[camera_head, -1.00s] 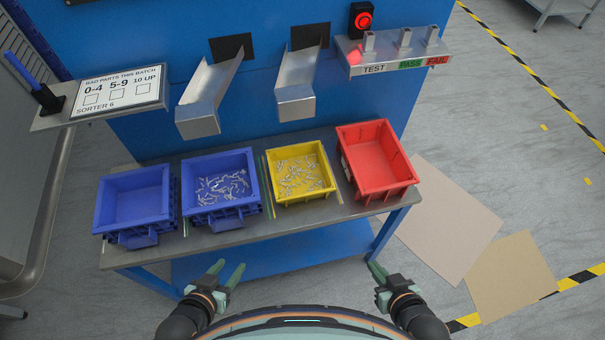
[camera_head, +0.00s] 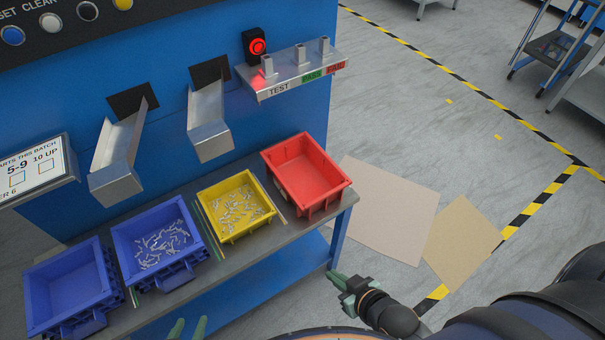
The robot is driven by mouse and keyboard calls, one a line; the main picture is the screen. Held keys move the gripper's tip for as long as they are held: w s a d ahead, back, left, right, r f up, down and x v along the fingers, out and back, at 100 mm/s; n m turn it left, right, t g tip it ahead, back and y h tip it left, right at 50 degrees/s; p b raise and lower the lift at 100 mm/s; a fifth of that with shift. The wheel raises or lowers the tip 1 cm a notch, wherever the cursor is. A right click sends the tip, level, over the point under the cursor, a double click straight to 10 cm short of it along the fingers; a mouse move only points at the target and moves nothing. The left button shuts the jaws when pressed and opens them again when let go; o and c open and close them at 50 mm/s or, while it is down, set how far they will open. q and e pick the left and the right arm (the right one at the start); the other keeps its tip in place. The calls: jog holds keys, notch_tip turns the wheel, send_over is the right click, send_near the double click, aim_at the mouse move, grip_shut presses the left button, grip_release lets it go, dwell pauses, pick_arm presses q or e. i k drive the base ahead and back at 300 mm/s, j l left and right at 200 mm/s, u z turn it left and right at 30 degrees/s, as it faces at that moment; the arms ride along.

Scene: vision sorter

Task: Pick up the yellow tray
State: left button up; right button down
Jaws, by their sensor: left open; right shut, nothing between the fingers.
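The yellow tray (camera_head: 230,237) sits on the grey bench top, between a blue tray on its left and the red tray on its right. It holds several small metal parts. My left gripper (camera_head: 188,328) shows only as green fingertips at the bottom edge, apart and empty, in front of the bench. My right gripper (camera_head: 338,281) is shut and empty, just off the bench's front right corner. Both grippers are apart from the yellow tray.
A blue tray with metal parts (camera_head: 118,238), an empty blue tray (camera_head: 30,290) and an empty red tray (camera_head: 345,184) share the bench (camera_head: 262,241). Metal chutes (camera_head: 209,140) hang above. A shelf with a red lamp (camera_head: 257,46) is behind. Cardboard sheets (camera_head: 385,210) lie on the floor at right.

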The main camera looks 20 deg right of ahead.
aim_at(236, 206)
jog(key=l, duration=0.5)
jog(key=i+l+u, duration=0.1)
jog(key=l, duration=0.45)
jog(key=i+l+u, duration=0.1)
jog(key=u, duration=1.25)
jog(key=i+l+u, duration=0.25)
jog(key=i+l, duration=0.1)
